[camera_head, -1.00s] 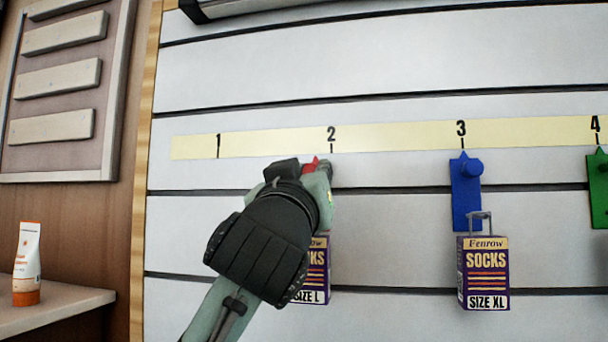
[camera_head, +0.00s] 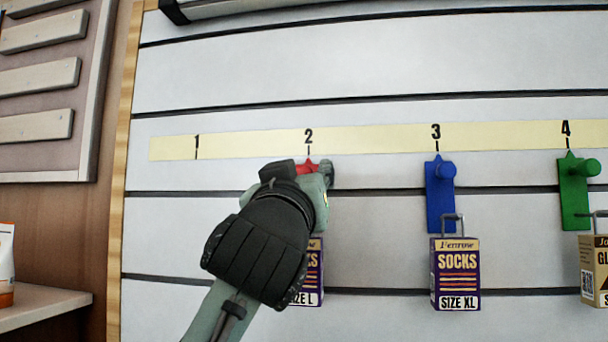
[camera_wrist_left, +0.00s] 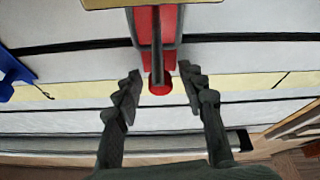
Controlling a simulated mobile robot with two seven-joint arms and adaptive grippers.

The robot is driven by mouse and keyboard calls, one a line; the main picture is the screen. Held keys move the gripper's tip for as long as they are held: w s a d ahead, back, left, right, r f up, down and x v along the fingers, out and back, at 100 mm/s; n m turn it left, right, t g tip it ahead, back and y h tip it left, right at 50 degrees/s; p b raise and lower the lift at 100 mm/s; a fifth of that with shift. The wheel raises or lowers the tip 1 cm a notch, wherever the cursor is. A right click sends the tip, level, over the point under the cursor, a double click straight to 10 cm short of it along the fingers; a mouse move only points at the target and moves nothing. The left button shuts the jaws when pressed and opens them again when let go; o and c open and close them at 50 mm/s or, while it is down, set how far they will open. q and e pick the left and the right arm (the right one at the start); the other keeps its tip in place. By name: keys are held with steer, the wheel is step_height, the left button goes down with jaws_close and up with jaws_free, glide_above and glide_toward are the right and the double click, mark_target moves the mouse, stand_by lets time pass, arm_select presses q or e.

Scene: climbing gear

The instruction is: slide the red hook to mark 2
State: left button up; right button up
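The red hook (camera_head: 307,166) is on the slatted wall, its pointed top just below the tick of mark 2 (camera_head: 309,137) and in line with it. My left gripper (camera_head: 311,173) is at the hook and hides much of it. In the left wrist view, the red hook's plate and peg (camera_wrist_left: 161,82) lie between my two fingers (camera_wrist_left: 160,82). Gaps show on both sides, so the gripper is open around it. A purple SIZE L socks box (camera_head: 314,272) is partly hidden below my gripper. My right gripper is not in view.
The yellow strip (camera_head: 375,140) carries numbers 1 to 4. A blue hook (camera_head: 439,200) with a SIZE XL socks box (camera_head: 456,275) is at mark 3, and a green hook (camera_head: 573,200) at mark 4. The wall under mark 1 is clear. A shelf (camera_head: 45,305) stands left.

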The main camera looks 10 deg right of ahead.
arm_select(q)
steer(key=v, duration=1.2)
stand_by(0.5)
